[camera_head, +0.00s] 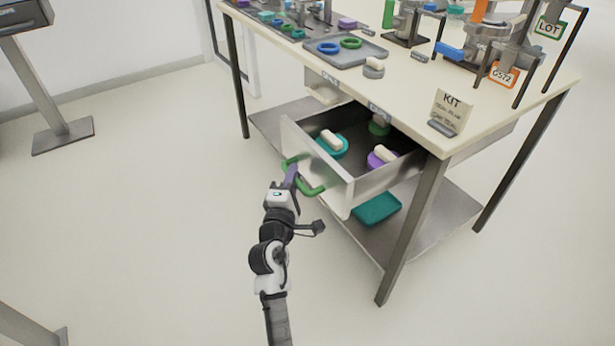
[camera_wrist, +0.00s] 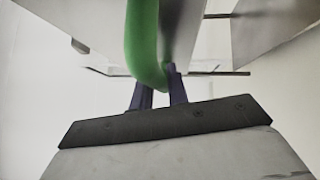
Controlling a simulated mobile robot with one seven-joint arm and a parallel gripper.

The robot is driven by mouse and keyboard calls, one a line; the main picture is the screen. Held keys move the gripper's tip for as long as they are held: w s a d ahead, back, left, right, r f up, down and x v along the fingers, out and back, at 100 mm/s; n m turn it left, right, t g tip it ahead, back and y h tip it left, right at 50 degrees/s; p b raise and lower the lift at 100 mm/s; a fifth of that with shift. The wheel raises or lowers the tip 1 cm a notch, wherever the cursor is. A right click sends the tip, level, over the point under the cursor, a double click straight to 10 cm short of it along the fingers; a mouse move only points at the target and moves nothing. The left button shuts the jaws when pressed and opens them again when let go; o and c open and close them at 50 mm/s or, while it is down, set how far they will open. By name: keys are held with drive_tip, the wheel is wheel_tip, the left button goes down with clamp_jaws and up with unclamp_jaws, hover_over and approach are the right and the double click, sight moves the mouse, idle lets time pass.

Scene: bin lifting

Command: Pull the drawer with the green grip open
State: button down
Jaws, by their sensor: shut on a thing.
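The drawer (camera_head: 350,187) under the table stands well out from the table, open at the top. Its green grip (camera_head: 308,187) is on the front panel, facing my arm. My gripper (camera_head: 291,172) is at the grip, with its purple fingers shut on it. In the wrist view the green grip (camera_wrist: 143,45) runs down between the two fingers (camera_wrist: 160,92). Inside the drawer are a teal round piece (camera_head: 333,150), a purple one (camera_head: 382,162) and a green one (camera_head: 379,128), each with a white part on top.
The table (camera_head: 420,100) carries a grey tray (camera_head: 345,52) with rings, a KIT sign (camera_head: 449,112) and several fixtures. A front table leg (camera_head: 412,230) stands right of the drawer. A teal bin (camera_head: 377,209) lies on the lower shelf. Floor around my arm is clear.

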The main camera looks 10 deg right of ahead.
drive_tip(key=shift+s+a+b, duration=0.2)
drive_tip(key=shift+a, duration=0.45)
drive_tip(key=shift+s+a+b, duration=0.15)
drive_tip(key=shift+s+a, duration=0.05)
drive_tip(key=shift+a, duration=0.4)
drive_tip(key=c, duration=1.4)
unclamp_jaws()
drive_tip(key=shift+o, duration=0.2)
drive_tip(key=shift+s, duration=0.1)
